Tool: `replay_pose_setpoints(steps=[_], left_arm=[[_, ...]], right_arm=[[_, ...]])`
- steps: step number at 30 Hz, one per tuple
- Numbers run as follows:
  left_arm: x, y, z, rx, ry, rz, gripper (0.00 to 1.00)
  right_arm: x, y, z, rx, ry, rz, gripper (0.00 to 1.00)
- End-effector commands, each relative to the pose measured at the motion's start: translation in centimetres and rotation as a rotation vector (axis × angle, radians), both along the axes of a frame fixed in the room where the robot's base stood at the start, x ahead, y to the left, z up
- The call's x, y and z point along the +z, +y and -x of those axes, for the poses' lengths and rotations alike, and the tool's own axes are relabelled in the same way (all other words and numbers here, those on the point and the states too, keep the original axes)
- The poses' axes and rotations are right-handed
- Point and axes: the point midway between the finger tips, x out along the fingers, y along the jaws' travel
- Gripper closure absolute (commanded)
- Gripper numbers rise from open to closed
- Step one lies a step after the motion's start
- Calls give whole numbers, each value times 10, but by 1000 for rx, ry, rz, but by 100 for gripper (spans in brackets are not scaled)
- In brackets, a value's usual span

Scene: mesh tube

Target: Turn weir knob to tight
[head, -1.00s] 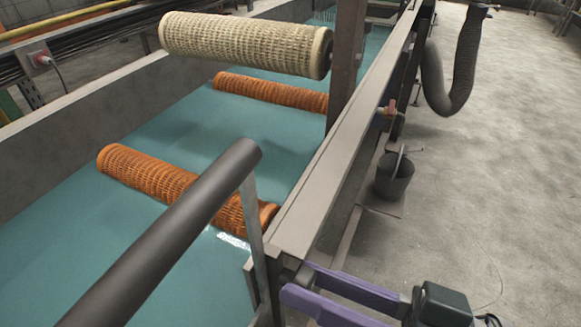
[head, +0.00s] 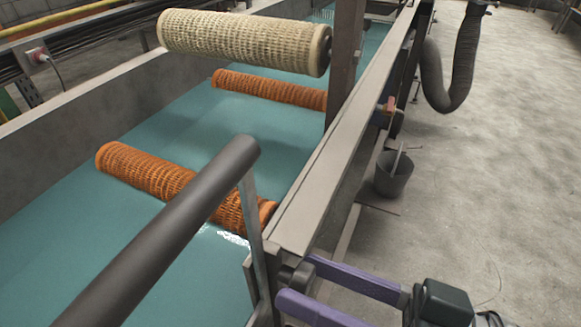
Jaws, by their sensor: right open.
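A dark grey knob (head: 297,274), which looks like the weir knob, sits at the near end of the trough's right-hand rail. My right gripper (head: 295,278) comes in from the lower right with two purple fingers. It is open, with one fingertip above the knob and one below it. The knob shows between the fingertips; I cannot tell whether either touches it. Any mark for tight is too small to see. My left gripper is not in view.
A thick dark pipe (head: 170,225) on a grey post (head: 252,230) stands left of my gripper. The trough's metal rail (head: 330,175) runs away beyond it. Orange mesh rollers (head: 150,172) lie in the teal liquid. A bucket (head: 393,178) stands on the open floor at right.

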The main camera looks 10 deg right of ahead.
Motion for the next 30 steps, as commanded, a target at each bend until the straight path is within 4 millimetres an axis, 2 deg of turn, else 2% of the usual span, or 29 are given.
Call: replay_pose_setpoints(steps=[15,19,27,30], left_arm=[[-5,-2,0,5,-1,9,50],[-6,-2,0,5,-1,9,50],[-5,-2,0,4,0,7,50],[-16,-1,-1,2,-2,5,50]], right_arm=[[-2,-71,51,0,2,3,29],[0,-78,56,0,1,1,29],[0,-79,57,0,-1,1,29],[-6,-84,50,9,-42,28,29]])
